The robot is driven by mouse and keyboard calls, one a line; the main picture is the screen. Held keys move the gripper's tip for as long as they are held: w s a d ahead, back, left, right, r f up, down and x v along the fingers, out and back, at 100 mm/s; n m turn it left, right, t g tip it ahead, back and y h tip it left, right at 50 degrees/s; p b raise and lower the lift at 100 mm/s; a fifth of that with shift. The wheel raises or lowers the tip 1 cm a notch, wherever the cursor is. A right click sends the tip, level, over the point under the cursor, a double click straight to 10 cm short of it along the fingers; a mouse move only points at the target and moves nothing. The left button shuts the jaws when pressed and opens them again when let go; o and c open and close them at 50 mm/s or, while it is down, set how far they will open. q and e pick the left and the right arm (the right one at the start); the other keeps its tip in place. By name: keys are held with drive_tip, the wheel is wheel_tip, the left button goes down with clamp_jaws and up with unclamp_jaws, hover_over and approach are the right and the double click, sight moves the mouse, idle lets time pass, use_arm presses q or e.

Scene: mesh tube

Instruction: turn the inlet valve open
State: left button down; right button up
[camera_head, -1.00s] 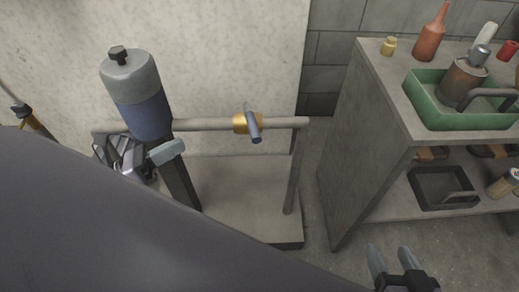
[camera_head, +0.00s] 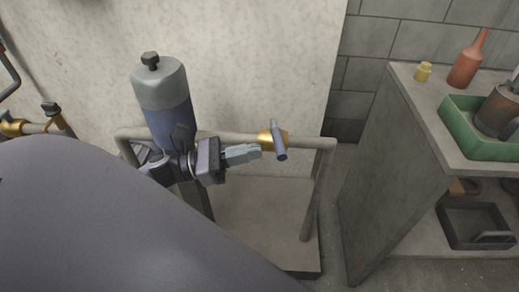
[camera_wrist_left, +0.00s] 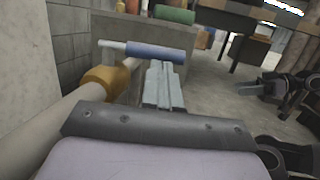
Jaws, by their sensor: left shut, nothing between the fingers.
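A valve with a brass body (camera_head: 266,138) and a blue lever (camera_head: 279,142) sits on the horizontal grey pipe (camera_head: 230,138). The lever points across the pipe, toward the camera. My left gripper (camera_head: 259,151) is shut and empty, its fingertips just left of the lever. In the left wrist view the shut fingertips (camera_wrist_left: 158,66) are just below the lever (camera_wrist_left: 157,52), and the brass body (camera_wrist_left: 103,80) is to their left. I cannot tell whether they touch the lever. A dark shape at the right of that view looks like my right gripper (camera_wrist_left: 247,88); its jaws are unclear.
A blue-grey cylinder (camera_head: 165,95) stands behind my left wrist. Another brass valve (camera_head: 12,128) is at far left. A workbench (camera_head: 400,110) with a green tray (camera_head: 455,128) stands at right. Floor shows between the pipe stand and the bench.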

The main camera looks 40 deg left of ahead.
sight(278, 139)
use_arm(q)
drive_tip(key=shift+x, duration=1.2)
